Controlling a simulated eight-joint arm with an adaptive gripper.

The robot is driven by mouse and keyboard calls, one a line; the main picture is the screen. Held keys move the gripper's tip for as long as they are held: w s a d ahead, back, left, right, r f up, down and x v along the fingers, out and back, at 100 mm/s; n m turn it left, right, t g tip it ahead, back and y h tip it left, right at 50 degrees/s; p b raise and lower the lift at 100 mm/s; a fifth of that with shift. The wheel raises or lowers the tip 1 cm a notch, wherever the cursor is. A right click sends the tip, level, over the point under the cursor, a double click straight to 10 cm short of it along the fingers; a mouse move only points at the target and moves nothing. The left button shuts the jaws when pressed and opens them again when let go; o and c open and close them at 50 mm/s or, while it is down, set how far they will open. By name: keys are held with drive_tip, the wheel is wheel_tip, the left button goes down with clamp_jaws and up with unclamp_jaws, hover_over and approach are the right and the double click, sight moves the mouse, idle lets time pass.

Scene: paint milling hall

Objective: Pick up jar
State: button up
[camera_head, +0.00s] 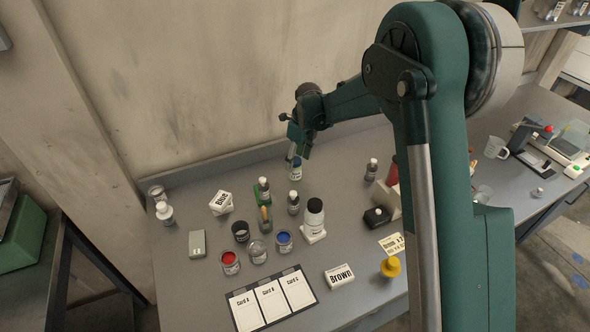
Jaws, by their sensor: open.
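My gripper (297,152) is at the back of the grey table, pointing down with its fingers open. A small jar or bottle (296,171) with a blue part and a pale label stands right below the fingertips. I cannot tell whether the fingers touch it or are around its top. Several other jars stand nearer: an open jar of red paint (231,263), an open jar of blue paint (284,242), a clear jar (257,252) and a dark-topped jar (241,232). The task does not say which jar it means.
The wall (240,90) rises close behind.

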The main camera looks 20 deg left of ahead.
drive_tip(key=shift+a+f, duration=0.15)
drive_tip(key=shift+f, duration=0.85)
drive_tip(key=shift+f, duration=0.1)
drive_tip(key=shift+w+a+f, duration=0.1)
drive_tip(key=shift+a+f, duration=0.1)
drive_tip(key=shift+f, duration=0.6)
drive_tip(key=shift+s+a+f, duration=0.1)
drive_tip(key=shift+a+f, duration=0.1)
drive_tip(key=shift+f, duration=0.6)
drive_tip(key=shift+w+a+f, duration=0.1)
drive_tip(key=shift+a+f, duration=0.1)
drive_tip(key=shift+f, duration=0.6)
drive_tip(key=shift+c, duration=0.7)
drive_tip(key=c, duration=1.3)
drive_tip(key=shift+r, duration=0.15)
drive_tip(key=shift+r, duration=4.85)
